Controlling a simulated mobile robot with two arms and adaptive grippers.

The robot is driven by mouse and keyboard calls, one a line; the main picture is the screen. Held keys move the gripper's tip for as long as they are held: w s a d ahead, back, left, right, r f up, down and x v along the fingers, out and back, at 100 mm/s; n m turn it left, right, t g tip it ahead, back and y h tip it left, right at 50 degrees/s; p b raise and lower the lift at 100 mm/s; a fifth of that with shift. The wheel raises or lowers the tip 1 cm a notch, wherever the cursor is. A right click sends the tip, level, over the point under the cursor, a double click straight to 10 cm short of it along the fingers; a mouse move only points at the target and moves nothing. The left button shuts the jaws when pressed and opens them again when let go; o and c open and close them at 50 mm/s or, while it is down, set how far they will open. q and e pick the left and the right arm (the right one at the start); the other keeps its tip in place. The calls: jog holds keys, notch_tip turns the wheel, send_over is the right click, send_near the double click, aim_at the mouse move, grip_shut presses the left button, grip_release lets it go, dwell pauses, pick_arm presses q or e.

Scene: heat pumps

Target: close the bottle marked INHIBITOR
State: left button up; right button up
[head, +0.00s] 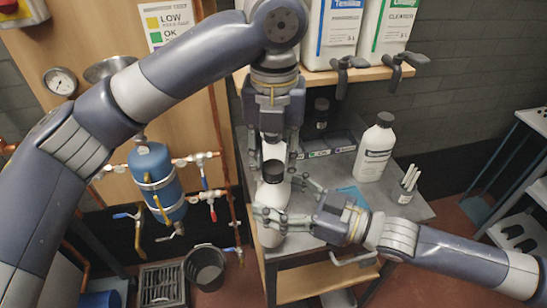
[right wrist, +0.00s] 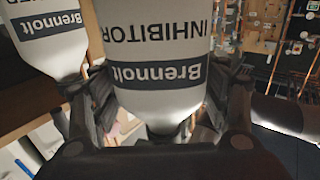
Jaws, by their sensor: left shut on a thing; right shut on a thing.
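The white INHIBITOR bottle (right wrist: 160,40) fills the middle of the right wrist view, upside down there, between the fingers of my right gripper (right wrist: 165,120). How tightly the cap sits cannot be told. My right gripper (head: 285,202) is shut around the bottle from the right.
Another white bottle (head: 374,153) with a dark cap and a cup of white sticks (head: 405,190) stand on the grey bench (head: 415,208). Large containers (head: 335,35) are on the shelf above. Pipes and a blue tank (head: 155,180) are at left.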

pick_arm(q)
jog(key=m, duration=0.5)
jog(key=shift+m, duration=0.4)
jog(key=m, duration=0.6)
jog(key=o, duration=0.6)
jog(key=shift+o, duration=0.2)
jog(key=shift+r, duration=2.25)
jog(key=shift+c, duration=0.2)
